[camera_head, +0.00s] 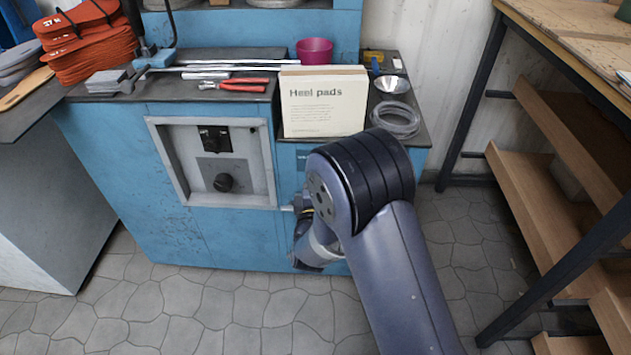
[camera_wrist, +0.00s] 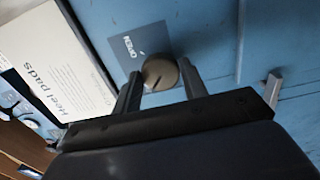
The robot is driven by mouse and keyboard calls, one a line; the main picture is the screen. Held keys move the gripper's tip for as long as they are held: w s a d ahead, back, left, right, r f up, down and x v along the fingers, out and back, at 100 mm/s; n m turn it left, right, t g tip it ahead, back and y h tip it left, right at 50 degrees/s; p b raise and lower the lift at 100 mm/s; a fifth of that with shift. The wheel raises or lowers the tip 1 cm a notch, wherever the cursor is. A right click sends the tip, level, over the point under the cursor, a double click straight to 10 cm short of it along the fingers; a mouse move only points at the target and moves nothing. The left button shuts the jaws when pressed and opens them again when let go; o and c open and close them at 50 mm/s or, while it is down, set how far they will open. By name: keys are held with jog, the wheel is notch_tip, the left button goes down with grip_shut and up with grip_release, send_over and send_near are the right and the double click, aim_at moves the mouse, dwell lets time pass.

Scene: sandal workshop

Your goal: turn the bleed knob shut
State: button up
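The bleed knob (camera_wrist: 160,73) is round and brownish with a dark pointer line. It sits on a grey plate marked OPEN (camera_wrist: 134,47), on the blue front of the bench. In the wrist view, my gripper (camera_wrist: 160,76) has one finger on each side of the knob, with no clear gap between fingers and knob. In the head view, my arm hides the knob and most of my gripper (camera_head: 306,258); only an edge of the plate shows.
A Heel pads box (camera_head: 324,103) stands on the bench top above the knob. A wooden shelf rack (camera_head: 560,165) stands at the right. The paved floor between is clear.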

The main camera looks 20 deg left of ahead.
jog(key=o, duration=0.4)
jog(key=shift+o, duration=0.2)
jog(key=shift+s, duration=0.1)
jog(key=p+v, duration=0.1)
jog(key=v, duration=0.9)
jog(key=shift+s, duration=0.3)
jog(key=shift+w+d, duration=0.1)
jog(key=shift+w, duration=0.05)
jog(key=b+x, duration=0.1)
jog(key=x, duration=0.9)
jog(key=shift+w, duration=0.25)
